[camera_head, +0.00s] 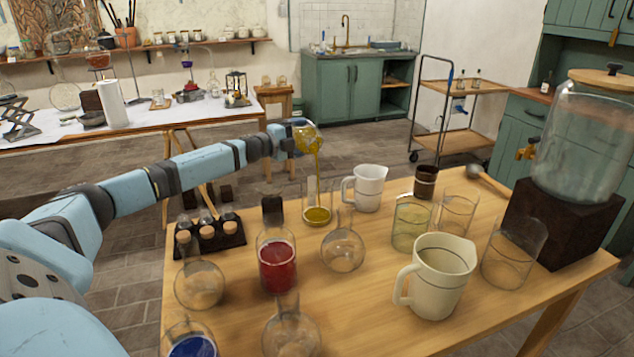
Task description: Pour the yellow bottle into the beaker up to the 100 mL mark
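The yellow bottle (308,138) is held tilted in the air by my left gripper (293,137), which is shut on it. A thin yellow stream runs down from the bottle's mouth into a clear glass beaker (305,194) standing upright on the wooden table. A shallow layer of yellow liquid lies at the bottom of the beaker. The bottle is above the beaker and apart from it. The beaker's marks are too small to read here. My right gripper is not in view.
Close around the beaker on the table (380,285) stand a round flask (342,252), a red-filled bottle (277,265), a white jug (369,187) and a glass with pale liquid (411,228). A cream jug (437,280) and a vial rack (212,243) stand nearby.

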